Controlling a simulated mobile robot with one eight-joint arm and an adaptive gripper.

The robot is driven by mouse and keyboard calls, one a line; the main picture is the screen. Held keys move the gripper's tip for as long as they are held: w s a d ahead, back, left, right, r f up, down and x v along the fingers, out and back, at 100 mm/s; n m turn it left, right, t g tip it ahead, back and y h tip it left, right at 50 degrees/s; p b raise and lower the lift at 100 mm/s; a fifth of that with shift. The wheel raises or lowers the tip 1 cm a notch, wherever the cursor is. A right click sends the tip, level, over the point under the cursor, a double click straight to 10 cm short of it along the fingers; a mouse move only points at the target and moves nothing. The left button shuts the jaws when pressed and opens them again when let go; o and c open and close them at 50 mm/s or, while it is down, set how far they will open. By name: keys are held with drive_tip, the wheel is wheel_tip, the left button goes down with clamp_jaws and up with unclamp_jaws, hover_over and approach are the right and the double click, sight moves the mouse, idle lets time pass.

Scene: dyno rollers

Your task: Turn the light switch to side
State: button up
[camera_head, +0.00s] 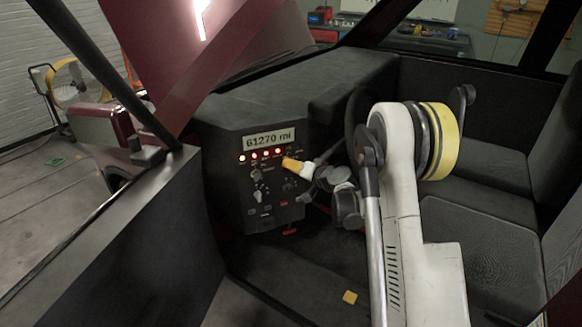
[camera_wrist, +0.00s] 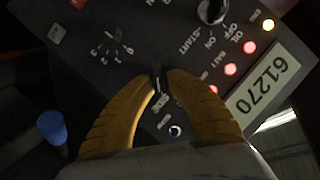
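The black light switch (camera_wrist: 156,72) is a small knob on the dark dashboard panel (camera_head: 238,177), with a "SIDE" label beside its lower end in the wrist view. My gripper (camera_head: 287,162) has yellow fingers and is at the panel's upper right, just below the row of lamps. In the wrist view my gripper (camera_wrist: 161,75) has its fingertips close together on either side of the switch, apparently gripping it. The fingers partly cover the markings around the knob, so its exact setting is hard to read. In the head view the switch is hidden behind the fingers.
An ignition knob (camera_wrist: 211,10) marked START, ON and OFF and a numbered dial (camera_wrist: 101,36) are close by. A mileage display (camera_head: 268,137) sits above lit lamps (camera_head: 265,153). A blue knob (camera_wrist: 52,128) is at left. The car door (camera_head: 110,245) and seat (camera_head: 490,255) flank the space.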

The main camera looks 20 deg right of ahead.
drive_tip(key=shift+o, duration=0.5)
drive_tip(key=shift+s+d, duration=0.15)
drive_tip(key=shift+s, duration=0.15)
drive_tip(key=v, duration=1.1)
drive_tip(key=shift+s, duration=0.2)
drive_tip(key=shift+r, duration=0.1)
